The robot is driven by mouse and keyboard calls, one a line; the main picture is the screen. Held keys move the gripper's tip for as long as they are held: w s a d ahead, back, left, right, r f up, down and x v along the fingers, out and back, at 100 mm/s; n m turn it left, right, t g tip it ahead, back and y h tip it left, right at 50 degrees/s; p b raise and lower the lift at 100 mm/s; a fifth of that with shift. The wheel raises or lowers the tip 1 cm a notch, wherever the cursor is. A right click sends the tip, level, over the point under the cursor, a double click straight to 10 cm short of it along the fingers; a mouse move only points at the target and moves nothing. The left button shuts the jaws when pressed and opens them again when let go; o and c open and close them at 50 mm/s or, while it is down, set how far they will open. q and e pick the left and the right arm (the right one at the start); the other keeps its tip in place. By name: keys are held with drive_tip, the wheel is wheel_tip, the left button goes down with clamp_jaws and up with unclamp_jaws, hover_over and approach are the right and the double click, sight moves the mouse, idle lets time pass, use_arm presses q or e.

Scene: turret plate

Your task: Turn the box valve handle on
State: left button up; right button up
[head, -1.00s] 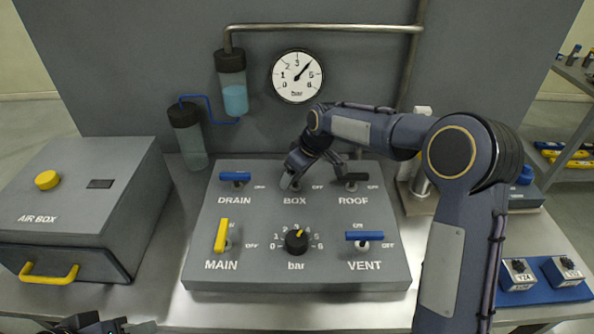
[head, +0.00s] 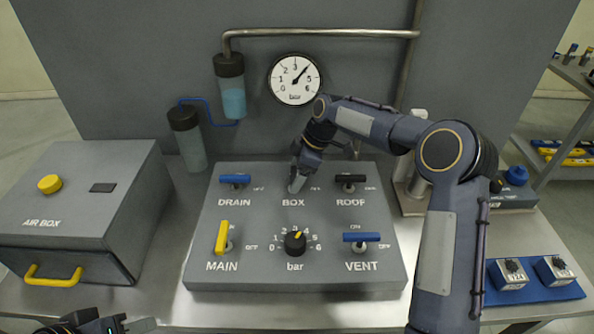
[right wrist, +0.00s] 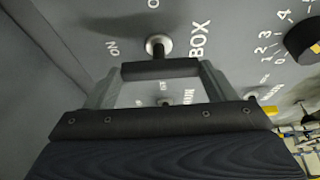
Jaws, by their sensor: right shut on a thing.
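The box valve handle is a dark bar (right wrist: 160,68) on a metal stem (right wrist: 158,46), seen in the right wrist view beside the BOX lettering. My right gripper (right wrist: 160,84) has its two grey fingers at the bar's two ends and is shut on it. The bar lies along the line toward the ON mark. In the head view my right gripper (head: 297,180) is at the BOX valve, top middle of the panel (head: 203,262), and hides most of the handle. My left gripper (head: 125,325) is cut off at the bottom left, away from the panel; its opening is unclear.
Near the BOX valve are the blue DRAIN handle (head: 235,179) and dark ROOF handle (head: 350,178). Below are yellow MAIN (head: 221,238), the pressure knob (head: 295,241) and blue VENT (head: 361,237). The air box (head: 75,215) stands left; a gauge (head: 294,79) hangs behind.

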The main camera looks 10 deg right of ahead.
idle(0.5)
drive_tip(key=o, duration=1)
drive_tip(key=b+v, duration=0.1)
drive_tip(key=v, duration=0.7)
